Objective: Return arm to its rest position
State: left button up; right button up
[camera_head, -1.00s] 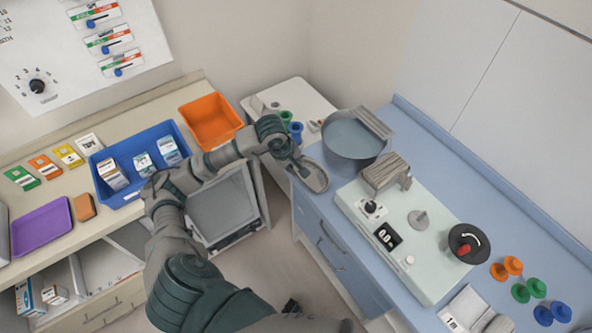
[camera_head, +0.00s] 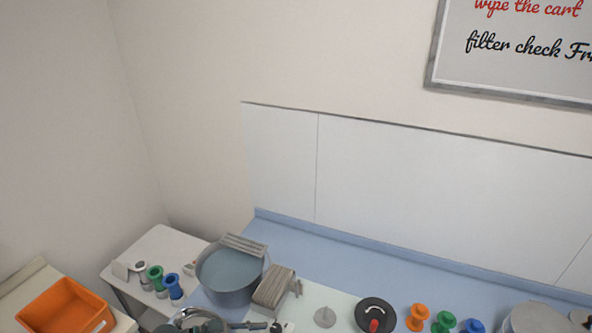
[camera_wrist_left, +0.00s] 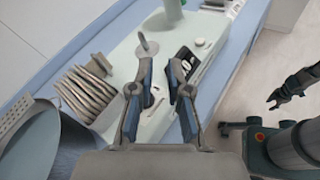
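My left gripper shows in the left wrist view (camera_wrist_left: 162,70), its two blue-padded fingers apart with nothing between them. It is above the pale device panel (camera_wrist_left: 160,118) on the blue counter, beside the ribbed grey block (camera_wrist_left: 84,92). In the head view only a small part of my left arm (camera_head: 205,322) shows at the bottom edge, below the round basin (camera_head: 230,278); its fingers cannot be made out there. My right gripper (camera_wrist_left: 272,98) shows small at the right of the left wrist view, over the floor, with its fingers apart and empty.
An orange bin (camera_head: 65,308) stands at the lower left. Green and blue spools (camera_head: 173,287) stand on the white side table (camera_head: 165,247). The rear of the blue counter (camera_head: 330,255) is clear.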

pick_arm(q)
jog(key=w+a+r+n+t, duration=0.15)
jog(key=r+n+t, duration=0.25)
jog(key=n+t, duration=0.45)
jog(key=w+a+r+n+t, duration=0.1)
jog(key=a+r+n+t, duration=0.3)
jog(key=n, duration=0.8)
jog(key=a+f+n+y, duration=1)
jog(key=f+n+y, duration=0.45)
jog(key=n, duration=0.75)
jog(key=s+f+n+g+y, duration=0.2)
jog(key=s+f+n+g, duration=0.5)
jog(key=s+f, duration=0.5)
jog(key=s+d+f+n+g+h, duration=0.35)
jog(key=s+f+g, duration=0.35)
jog(key=s, duration=0.4)
notch_tip(320, 180, down, 28)
jog(key=s+m+g+y, duration=0.1)
jog(key=s, duration=0.2)
jog(key=s+a+f+g, duration=0.1)
jog(key=s+a+f, duration=0.2)
jog(key=s+f, duration=1.1)
jog(key=s, duration=0.2)
jog(key=shift+s+a+f+m, duration=0.2)
jog(key=shift+s+m, duration=0.1)
jog(key=shift+s, duration=0.05)
pick_arm(e)
jog(key=shift+s+a+r, duration=0.1)
jog(key=shift+a, duration=0.45)
